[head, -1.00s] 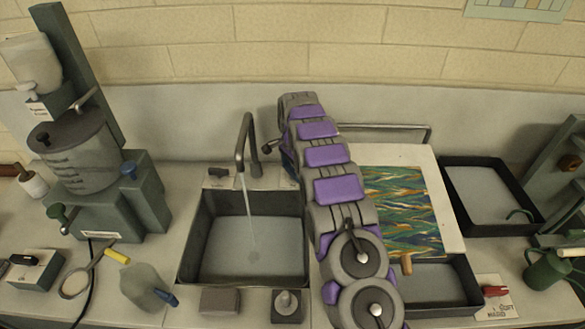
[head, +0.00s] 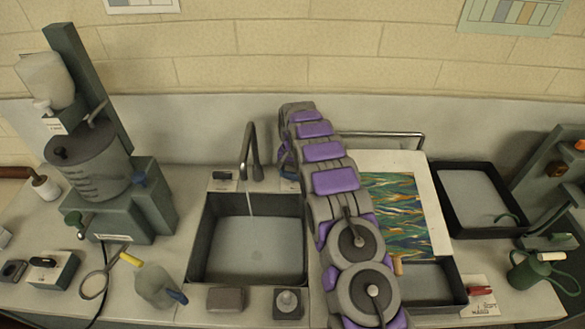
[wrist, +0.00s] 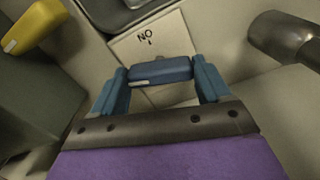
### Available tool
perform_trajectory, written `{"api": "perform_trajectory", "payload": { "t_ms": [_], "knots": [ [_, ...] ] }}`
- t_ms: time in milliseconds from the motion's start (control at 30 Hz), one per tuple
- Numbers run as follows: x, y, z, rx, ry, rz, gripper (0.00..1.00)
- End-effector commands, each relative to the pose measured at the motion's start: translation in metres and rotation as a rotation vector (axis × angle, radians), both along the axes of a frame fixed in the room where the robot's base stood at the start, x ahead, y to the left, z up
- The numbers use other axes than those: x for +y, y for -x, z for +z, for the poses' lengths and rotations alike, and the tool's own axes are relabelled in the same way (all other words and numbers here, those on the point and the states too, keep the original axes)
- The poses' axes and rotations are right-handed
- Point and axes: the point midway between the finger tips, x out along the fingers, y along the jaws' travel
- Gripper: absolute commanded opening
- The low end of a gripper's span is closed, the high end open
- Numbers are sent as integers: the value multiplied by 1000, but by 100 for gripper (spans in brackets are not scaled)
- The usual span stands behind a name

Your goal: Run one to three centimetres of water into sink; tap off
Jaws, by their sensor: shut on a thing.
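The dark sink (head: 198,240) stands in the counter. A shallow layer of greyish water (head: 240,245) covers its floor; its depth cannot be measured from here. The dark tap (head: 251,145) arches over it, with a short, thin stream (head: 250,203) below the spout. My arm reaches past the sink's right side, hiding most of my gripper in the head view. In the wrist view my gripper (wrist: 161,82) is shut on a blue tap handle (wrist: 160,69) between its teal fingers, above a pale card (wrist: 150,42) marked "NO".
A grey mixer (head: 100,170) stands left. A marbled sheet on a white board (head: 425,190) and a dark tray (head: 436,205) lie right of my arm. A jug (head: 155,285) and small blocks stand at the front edge. A metal cylinder (wrist: 275,32) is beside my gripper.

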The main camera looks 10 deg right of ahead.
Motion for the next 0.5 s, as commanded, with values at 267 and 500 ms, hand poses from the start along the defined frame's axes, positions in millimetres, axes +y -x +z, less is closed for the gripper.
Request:
{"api": "perform_trajectory", "payload": {
  "t_ms": [267,500],
  "knots": [
    [0,-3,4,-11,0,184,46],
    [0,-4,4,-13,0,272,46]
  ]
}}
